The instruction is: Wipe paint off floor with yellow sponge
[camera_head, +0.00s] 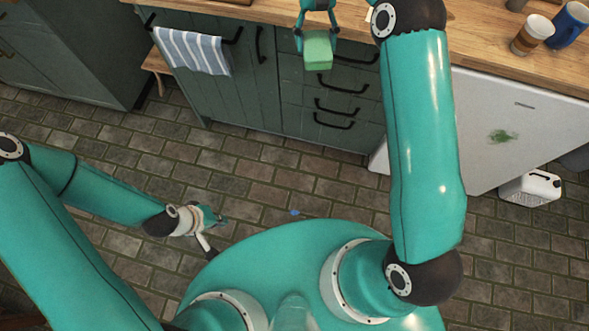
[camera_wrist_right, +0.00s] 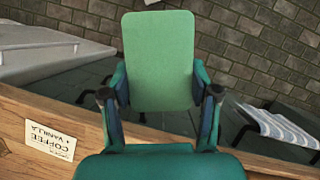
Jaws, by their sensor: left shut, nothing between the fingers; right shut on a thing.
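My right gripper (camera_head: 317,36) is shut on a green sponge (camera_head: 318,53) at the counter's front edge, above the dark green drawers. In the right wrist view the sponge (camera_wrist_right: 158,60) sits between the two fingers, its broad face showing. It looks green, and no yellow sponge is in view. A small blue paint spot (camera_head: 295,212) lies on the tile floor (camera_head: 255,190), just beyond my base and well below the sponge in the picture. My left gripper (camera_head: 220,220) is shut and empty over the floor, left of the blue spot and apart from it.
A white appliance front (camera_head: 480,105) has a green smear (camera_head: 502,137). A white canister (camera_head: 530,188) stands on the floor at right. A striped towel (camera_head: 192,50) hangs from the cabinets. A cup (camera_head: 532,35) and blue mug (camera_head: 570,22) stand on the wooden counter (camera_head: 480,45).

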